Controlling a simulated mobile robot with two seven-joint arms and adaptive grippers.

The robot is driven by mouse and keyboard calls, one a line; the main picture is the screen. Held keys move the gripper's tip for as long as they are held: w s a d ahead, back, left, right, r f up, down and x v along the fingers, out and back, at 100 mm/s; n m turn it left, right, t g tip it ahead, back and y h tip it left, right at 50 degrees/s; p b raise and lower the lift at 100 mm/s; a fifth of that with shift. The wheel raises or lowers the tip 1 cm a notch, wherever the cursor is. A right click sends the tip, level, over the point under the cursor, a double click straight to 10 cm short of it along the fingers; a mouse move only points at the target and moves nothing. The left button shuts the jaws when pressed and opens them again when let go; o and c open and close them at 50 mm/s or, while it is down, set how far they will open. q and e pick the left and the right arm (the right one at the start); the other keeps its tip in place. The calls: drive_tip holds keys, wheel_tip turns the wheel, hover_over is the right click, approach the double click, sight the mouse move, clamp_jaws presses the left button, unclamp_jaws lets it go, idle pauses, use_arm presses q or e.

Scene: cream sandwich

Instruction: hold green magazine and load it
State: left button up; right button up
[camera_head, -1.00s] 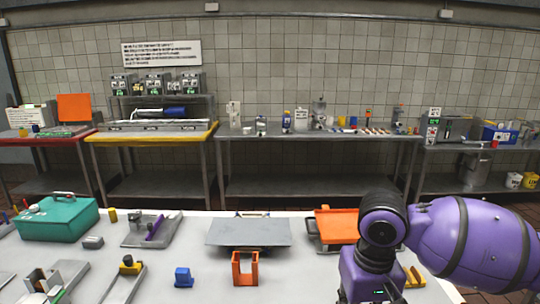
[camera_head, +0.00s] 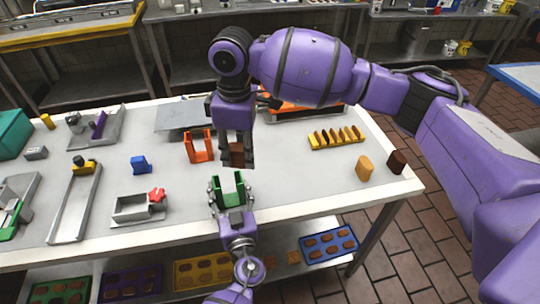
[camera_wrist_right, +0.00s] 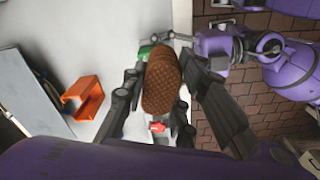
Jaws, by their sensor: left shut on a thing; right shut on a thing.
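The green magazine (camera_head: 216,192), a U-shaped holder, stands upright near the table's front edge in the head view. My left gripper (camera_head: 231,203) is shut on it from the front. A green part also shows in the right wrist view (camera_wrist_right: 146,51). My right gripper (camera_head: 237,160) is behind and above the magazine in the head view, fingers pointing down. It is shut on a brown waffle-textured biscuit (camera_head: 237,154), seen clearly in the wrist view (camera_wrist_right: 161,80). The biscuit appears apart from the magazine. The inside of the magazine is partly hidden.
An orange magazine (camera_head: 200,147) stands left of my right gripper. A yellow rack of biscuits (camera_head: 336,138) and two upright biscuits, tan (camera_head: 364,168) and dark brown (camera_head: 397,162), are at right. A grey tray with a red part (camera_head: 138,208) is at left. Trays of biscuits fill the lower shelf.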

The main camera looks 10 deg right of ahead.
drive_tip(key=a+n, duration=0.1)
drive_tip(key=w+a+n, duration=0.1)
drive_tip(key=n, duration=0.1)
drive_tip(key=a+n, duration=0.1)
drive_tip(key=a, duration=0.1)
drive_tip(key=shift+w+a+r, duration=0.1)
drive_tip(key=shift+w, duration=0.2)
clamp_jaws()
drive_tip(key=shift+f, duration=2.95)
wheel_tip(320, 180, down, 2)
drive_tip(key=shift+f, duration=0.2)
drive_tip(key=shift+r, duration=0.1)
drive_tip(key=shift+r, duration=1.65)
